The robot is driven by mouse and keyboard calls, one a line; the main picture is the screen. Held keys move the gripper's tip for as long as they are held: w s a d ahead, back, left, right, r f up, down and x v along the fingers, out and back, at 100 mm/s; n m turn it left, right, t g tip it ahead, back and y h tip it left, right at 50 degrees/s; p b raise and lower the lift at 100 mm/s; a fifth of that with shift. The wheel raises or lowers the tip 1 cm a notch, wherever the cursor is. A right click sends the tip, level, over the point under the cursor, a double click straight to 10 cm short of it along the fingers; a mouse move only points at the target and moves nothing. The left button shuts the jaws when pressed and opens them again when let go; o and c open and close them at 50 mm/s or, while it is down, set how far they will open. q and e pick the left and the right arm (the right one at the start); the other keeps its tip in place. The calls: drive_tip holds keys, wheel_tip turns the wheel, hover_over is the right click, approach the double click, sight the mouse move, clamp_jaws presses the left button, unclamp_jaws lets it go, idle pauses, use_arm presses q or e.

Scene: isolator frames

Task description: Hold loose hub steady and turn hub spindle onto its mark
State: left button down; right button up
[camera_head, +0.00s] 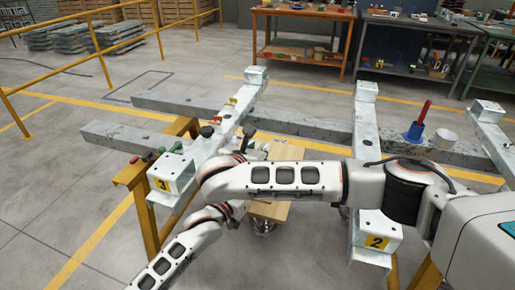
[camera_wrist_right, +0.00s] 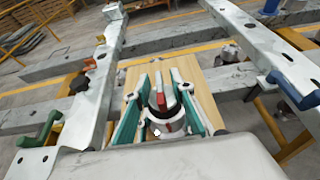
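A pale hub (camera_wrist_right: 165,122) with a red bar on it shows in the right wrist view, over a wooden board (camera_wrist_right: 205,100). The teal fingers of my right gripper (camera_wrist_right: 160,80) stand on either side of it; I cannot tell whether they touch it. The spindle and its mark are not clear at this size. In the head view my right gripper (camera_head: 257,140) is small and partly hidden beside the frame labelled 3 (camera_head: 172,178), near the wooden board (camera_head: 284,152). My left arm comes in from below; its gripper is hidden behind my right arm.
The frame labelled 2 (camera_head: 376,236) stands to the right, with a blue handle (camera_wrist_right: 290,88) on it. A green handle (camera_wrist_right: 40,130) is at the left frame. Grey beams (camera_head: 180,105) cross behind.

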use_arm(q)
drive_tip(key=shift+a, duration=0.1)
use_arm(e)
drive_tip(key=v, duration=1.2)
use_arm(q)
drive_tip(key=c, duration=1)
unclamp_jaws()
